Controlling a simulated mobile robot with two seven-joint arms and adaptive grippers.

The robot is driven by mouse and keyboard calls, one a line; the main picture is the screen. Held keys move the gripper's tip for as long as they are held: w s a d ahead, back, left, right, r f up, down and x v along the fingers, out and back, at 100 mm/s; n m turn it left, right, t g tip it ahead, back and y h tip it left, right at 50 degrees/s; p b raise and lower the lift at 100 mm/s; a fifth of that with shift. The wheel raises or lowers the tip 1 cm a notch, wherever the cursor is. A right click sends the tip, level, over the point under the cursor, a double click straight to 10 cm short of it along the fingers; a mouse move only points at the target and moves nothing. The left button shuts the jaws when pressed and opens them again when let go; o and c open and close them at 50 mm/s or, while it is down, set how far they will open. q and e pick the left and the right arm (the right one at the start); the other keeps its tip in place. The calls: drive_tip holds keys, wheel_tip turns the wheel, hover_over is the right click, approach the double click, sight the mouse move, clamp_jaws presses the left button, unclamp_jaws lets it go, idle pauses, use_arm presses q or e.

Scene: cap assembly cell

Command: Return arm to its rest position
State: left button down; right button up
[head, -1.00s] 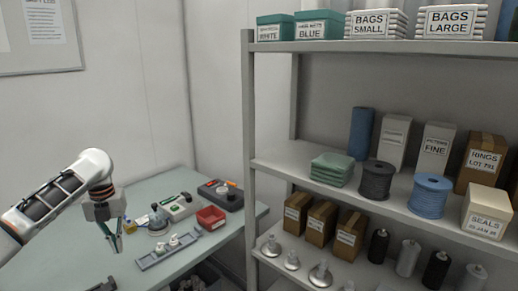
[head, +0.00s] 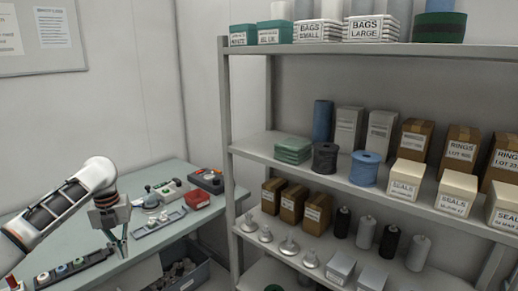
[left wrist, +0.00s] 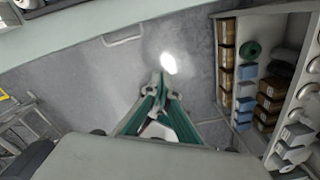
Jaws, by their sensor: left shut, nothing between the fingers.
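My left arm comes in from the left in the head view. Its gripper (head: 122,250) hangs fingers down over the front part of the green-grey table (head: 40,222). The fingers are shut with nothing between them. The gripper (left wrist: 163,82) also shows in the left wrist view, its green-sided fingers together at the tips, above a grey floor (left wrist: 110,75). My right gripper is in neither view.
A tray with small parts (head: 158,222), a red bin (head: 197,199) and a dark device (head: 208,180) stand on the table. A dark strip of parts (head: 62,270) lies nearer. A grey crate (head: 182,276) is below the table edge. A tall shelf (head: 228,130) stands right.

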use_arm(q)
drive_tip(key=s+d+f+n+t+h, duration=0.1)
drive_tip(key=s+d+f+n, duration=0.3)
drive_tip(key=d+f, duration=0.45)
drive_tip(key=s+d+f+n+t+h, duration=0.15)
drive_tip(key=s+d+f+n, duration=0.35)
drive_tip(key=f, duration=0.6)
drive_tip(key=s+d+f+n+t+h, duration=0.1)
drive_tip(key=s+d+f+n, duration=0.25)
drive_tip(key=d+f, duration=0.55)
drive_tip(key=s+f+n+t, duration=0.3)
drive_tip(key=s+n+t, duration=0.1)
drive_tip(key=s+n, duration=0.4)
drive_tip(key=s+a+r+n+t, duration=0.1)
drive_tip(key=s+a+n, duration=0.1)
drive_tip(key=s, duration=0.3)
drive_tip(key=s+a+r+n+t+y, duration=0.1)
drive_tip(key=s+a+n, duration=0.2)
drive_tip(key=s+n, duration=0.2)
drive_tip(key=shift+s+r+t, duration=0.35)
drive_tip(key=shift+s+r, duration=0.05)
drive_tip(key=shift+s, duration=0.1)
